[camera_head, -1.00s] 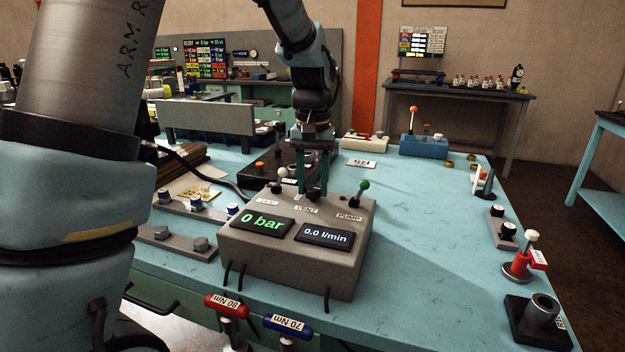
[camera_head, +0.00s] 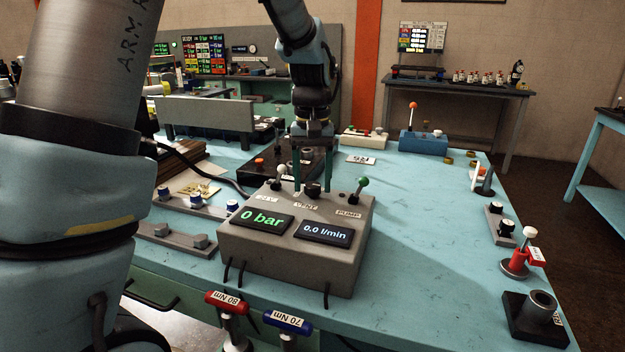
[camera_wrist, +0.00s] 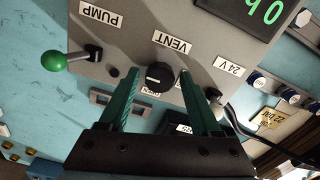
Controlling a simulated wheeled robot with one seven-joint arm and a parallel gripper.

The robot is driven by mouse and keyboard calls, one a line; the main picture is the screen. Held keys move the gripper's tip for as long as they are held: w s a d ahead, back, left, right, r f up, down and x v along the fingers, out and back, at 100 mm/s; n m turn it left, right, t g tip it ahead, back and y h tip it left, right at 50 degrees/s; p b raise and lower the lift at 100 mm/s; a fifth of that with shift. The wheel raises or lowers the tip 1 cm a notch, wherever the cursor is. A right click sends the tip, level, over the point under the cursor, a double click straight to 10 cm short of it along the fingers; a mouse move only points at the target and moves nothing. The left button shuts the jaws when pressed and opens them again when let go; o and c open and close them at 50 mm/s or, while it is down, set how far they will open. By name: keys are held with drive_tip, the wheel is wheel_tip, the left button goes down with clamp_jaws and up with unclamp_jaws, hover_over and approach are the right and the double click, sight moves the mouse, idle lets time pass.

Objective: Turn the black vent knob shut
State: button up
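The black vent knob (camera_head: 312,188) stands on top of the grey control box (camera_head: 250,256), behind the VENT label. In the wrist view the round knob (camera_wrist: 158,76) has a pale mark on its lower face. My gripper (camera_head: 313,186) is over the box with its two green fingers pointing down. In the wrist view my gripper (camera_wrist: 158,72) is open, with one finger on each side of the knob and gaps between. I cannot tell how far down the knob the fingertips reach. The displays read 0 bar and 0.0 l/min.
A white-tipped 24 V lever (camera_head: 280,173) stands left of the knob, close to my left finger. A green-tipped pump lever (camera_head: 362,184) stands to the right. A dark block (camera_head: 262,166) lies behind the box.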

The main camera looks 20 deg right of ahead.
sight(313, 185)
drive_tip(key=shift+o, duration=0.7)
wheel_tip(313, 185, up, 11)
drive_tip(key=b, duration=0.1)
drive_tip(key=shift+b, duration=0.35)
drive_tip(key=shift+f, duration=0.15)
